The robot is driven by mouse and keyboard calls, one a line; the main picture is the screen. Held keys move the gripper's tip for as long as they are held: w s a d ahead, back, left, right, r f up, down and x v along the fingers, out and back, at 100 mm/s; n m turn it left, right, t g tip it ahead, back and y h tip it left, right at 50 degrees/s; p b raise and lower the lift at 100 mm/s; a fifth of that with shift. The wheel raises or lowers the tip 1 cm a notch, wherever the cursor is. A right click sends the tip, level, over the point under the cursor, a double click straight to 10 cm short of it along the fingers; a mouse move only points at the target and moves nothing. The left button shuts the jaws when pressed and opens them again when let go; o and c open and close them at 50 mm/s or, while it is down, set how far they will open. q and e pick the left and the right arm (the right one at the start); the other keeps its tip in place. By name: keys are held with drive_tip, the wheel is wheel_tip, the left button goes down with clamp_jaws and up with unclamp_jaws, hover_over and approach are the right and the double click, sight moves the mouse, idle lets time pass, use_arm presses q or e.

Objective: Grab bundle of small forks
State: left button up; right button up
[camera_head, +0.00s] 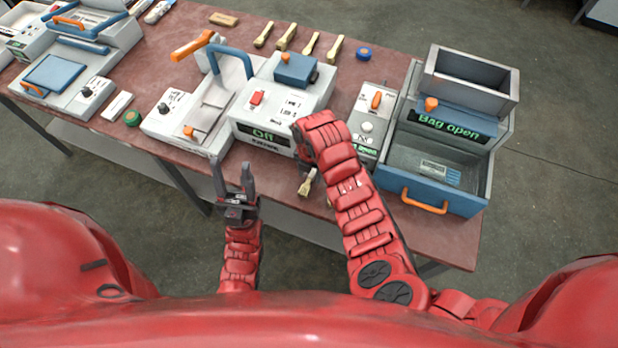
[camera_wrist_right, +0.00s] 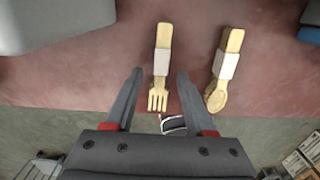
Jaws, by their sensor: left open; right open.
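In the right wrist view a bundle of small wooden forks (camera_wrist_right: 161,60) with a white band lies on the table, tines toward me. My right gripper (camera_wrist_right: 160,73) is open, with one finger on each side of the bundle in the picture; I cannot tell the height gap. In the head view a light wooden end (camera_head: 306,187) shows below the right gripper (camera_head: 302,160), most of it hidden by my arm. My left gripper (camera_head: 232,168) is open and empty by the table's front edge.
A banded wooden spoon bundle (camera_wrist_right: 226,68) lies just right of the forks. A press marked "Off" (camera_head: 283,112) stands behind my right gripper. A bag machine with a blue drawer (camera_head: 425,190) stands to the right. Several wooden bundles (camera_head: 311,43) lie at the back.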

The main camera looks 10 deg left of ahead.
drive_tip(key=shift+f, duration=0.55)
clamp_jaws()
